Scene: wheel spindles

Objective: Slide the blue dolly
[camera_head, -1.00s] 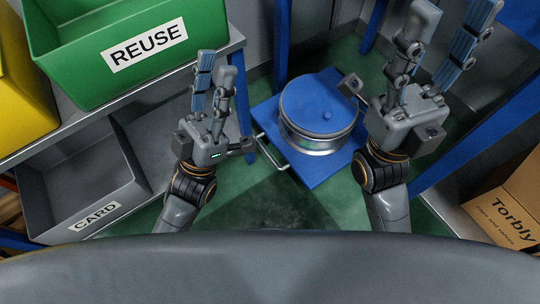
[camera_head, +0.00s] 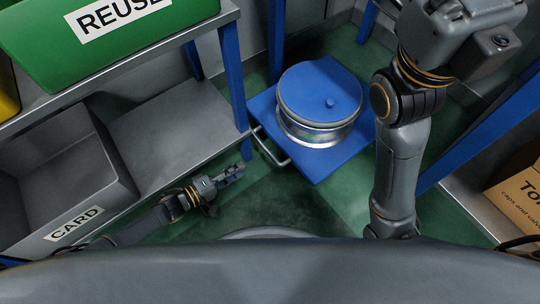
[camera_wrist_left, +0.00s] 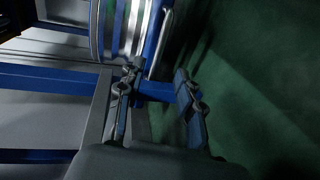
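The blue dolly (camera_head: 318,170) is a flat blue platform on the green floor. A drum with a blue lid (camera_head: 318,92) and a shiny metal side stands on it. A metal bar handle (camera_head: 268,150) sticks out from the dolly's left edge. My left gripper (camera_head: 238,170) is low, left of the handle and apart from it. In the left wrist view its two fingers (camera_wrist_left: 158,82) are spread with nothing gripped, and the handle (camera_wrist_left: 160,42) shows beyond them. My right gripper's body (camera_head: 480,45) is at the top right; its fingers are out of frame.
A shelf with blue posts (camera_head: 236,80) stands at the left, holding a green REUSE bin (camera_head: 60,40) above and a grey CARD bin (camera_head: 60,195) below. A cardboard box (camera_head: 518,200) is at the right. The floor in front of the dolly is clear.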

